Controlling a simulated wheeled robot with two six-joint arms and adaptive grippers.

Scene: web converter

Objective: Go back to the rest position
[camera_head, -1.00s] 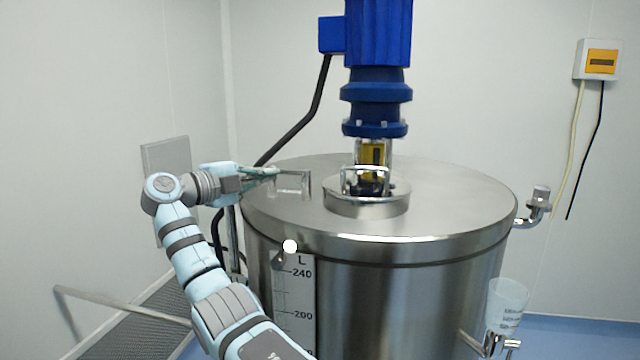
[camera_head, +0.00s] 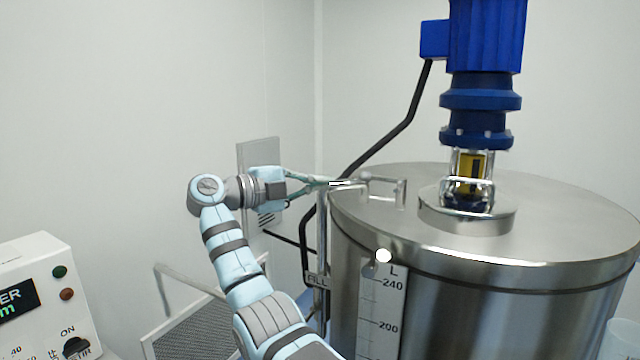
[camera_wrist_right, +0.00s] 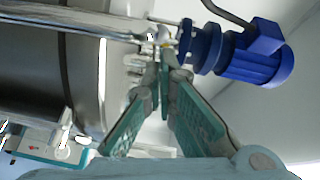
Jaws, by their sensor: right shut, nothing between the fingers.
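My right gripper (camera_head: 328,183) is shut and empty, with its teal fingers pointing right toward the steel tank (camera_head: 560,240). Its tips are at the left edge of the tank lid, a little left of the lid's bent metal handle (camera_head: 403,192) in the picture; whether they touch the rim I cannot tell. In the right wrist view its two teal fingers (camera_wrist_right: 163,68) meet at the tips with nothing between them. The arm reaches up from the bottom of the head view. My left gripper is out of view.
The blue motor (camera_head: 485,60) stands on the tank lid. A vertical pipe (camera_head: 322,235) with a FILL label runs beside the tank. A control box (camera_head: 40,290) stands at the lower left. Wall space left of the arm is clear.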

